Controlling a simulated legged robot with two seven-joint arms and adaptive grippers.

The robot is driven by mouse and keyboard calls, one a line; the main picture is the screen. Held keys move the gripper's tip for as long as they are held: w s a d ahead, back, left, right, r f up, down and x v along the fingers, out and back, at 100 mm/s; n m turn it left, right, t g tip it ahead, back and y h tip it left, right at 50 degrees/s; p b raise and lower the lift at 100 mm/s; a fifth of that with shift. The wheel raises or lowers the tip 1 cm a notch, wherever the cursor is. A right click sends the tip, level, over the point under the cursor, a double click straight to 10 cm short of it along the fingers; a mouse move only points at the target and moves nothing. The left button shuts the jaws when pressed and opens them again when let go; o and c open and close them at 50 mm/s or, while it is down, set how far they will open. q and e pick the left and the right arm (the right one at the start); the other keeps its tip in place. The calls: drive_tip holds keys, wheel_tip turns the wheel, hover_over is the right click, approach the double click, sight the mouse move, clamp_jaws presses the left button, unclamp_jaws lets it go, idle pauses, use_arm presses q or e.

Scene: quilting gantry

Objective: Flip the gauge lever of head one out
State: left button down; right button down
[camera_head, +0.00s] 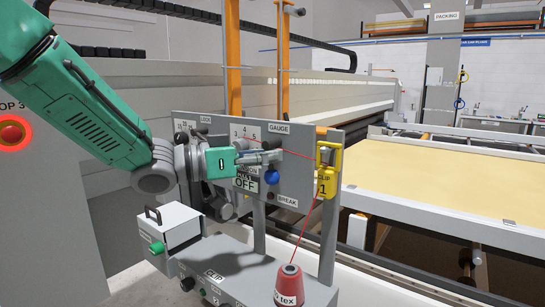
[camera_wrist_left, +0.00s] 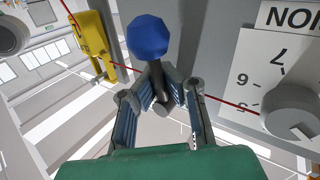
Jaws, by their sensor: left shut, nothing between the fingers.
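The gauge lever is a dark stem (camera_wrist_left: 156,86) with a blue ball knob (camera_wrist_left: 148,37). In the head view the knob (camera_head: 272,177) hangs below the stem, on the grey head panel (camera_head: 300,180) under the GAUGE label (camera_head: 279,127). My left gripper (camera_head: 268,156) is at the lever's pivot end, just above the knob. In the left wrist view its fingertips (camera_wrist_left: 158,82) lie close beside the stem; whether they touch it is unclear. It is shut with nothing held. The fingers partly hide the lever. My right gripper is out of view.
A red thread (camera_head: 292,151) crosses the panel to the yellow clip marked 1 (camera_head: 328,171) and down to a red cone (camera_head: 289,285). A numbered dial plate (camera_wrist_left: 264,80) with a grey knob (camera_wrist_left: 292,110) is beside the gripper. The quilting table (camera_head: 440,185) extends right.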

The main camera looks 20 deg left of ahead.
use_arm(q)
drive_tip(key=shift+a+r+m+y+p, duration=0.15)
drive_tip(key=shift+m+y+p, duration=0.25)
drive_tip(key=shift+p, duration=0.8)
drive_tip(key=shift+w+m+g, duration=0.1)
drive_tip(key=shift+m+g, duration=0.2)
drive_tip(key=shift+f, duration=0.2)
drive_tip(key=c, duration=1.9)
unclamp_jaws()
drive_tip(key=shift+a, duration=0.1)
drive_tip(key=shift+s+a, duration=0.2)
drive_tip(key=shift+a, duration=0.25)
drive_tip(key=f+v, duration=0.1)
drive_tip(key=v, duration=1)
drive_tip(key=shift+s+a+r, duration=0.3)
drive_tip(key=shift+a+r, duration=0.05)
drive_tip(key=shift+r, duration=0.15)
